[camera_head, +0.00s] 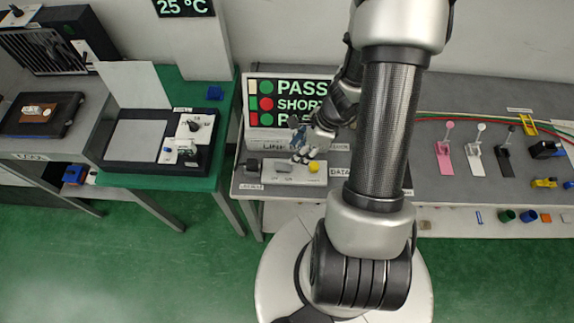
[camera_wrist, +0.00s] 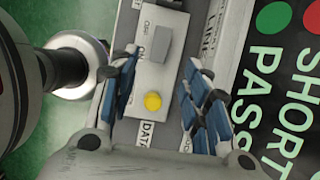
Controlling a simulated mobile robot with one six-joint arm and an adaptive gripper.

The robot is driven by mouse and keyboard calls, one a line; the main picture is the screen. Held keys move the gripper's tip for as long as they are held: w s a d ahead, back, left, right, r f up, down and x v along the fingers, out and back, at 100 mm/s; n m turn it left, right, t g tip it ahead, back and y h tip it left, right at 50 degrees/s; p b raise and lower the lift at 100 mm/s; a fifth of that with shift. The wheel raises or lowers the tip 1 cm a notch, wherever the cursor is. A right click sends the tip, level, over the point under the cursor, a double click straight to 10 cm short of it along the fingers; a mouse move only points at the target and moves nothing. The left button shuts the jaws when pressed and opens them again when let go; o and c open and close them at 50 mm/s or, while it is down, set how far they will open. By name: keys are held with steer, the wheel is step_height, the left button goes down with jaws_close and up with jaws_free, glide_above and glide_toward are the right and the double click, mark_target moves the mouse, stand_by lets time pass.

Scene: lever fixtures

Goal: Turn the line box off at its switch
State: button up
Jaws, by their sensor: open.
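A low pale box (camera_head: 290,179) lies at the front left of the grey bench, below a "LINE" label (camera_head: 275,147). A raised grey block (camera_wrist: 161,43), which looks like its switch, and a round yellow button (camera_wrist: 152,101) are on its top in the wrist view. My gripper (camera_head: 306,150) is over the box from the back. In the wrist view my gripper (camera_wrist: 163,90) is open and empty, with blue-padded fingers on either side of the box's picture. I cannot tell whether they touch it, nor which way the switch is set.
A sign reading PASS and SHORT (camera_head: 290,103) stands close behind the box. A dark knob-like part (camera_head: 252,165) is at the box's left end. Pink, white and black lever fixtures (camera_head: 475,158) stand to the right. A green bench (camera_head: 190,93) with another device is on the left.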

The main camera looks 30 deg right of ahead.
mark_target(285, 166)
steer(key=b+x, duration=0.4)
steer(key=x, duration=0.5)
steer(key=shift+f, duration=0.2)
steer(key=shift+c, duration=0.3)
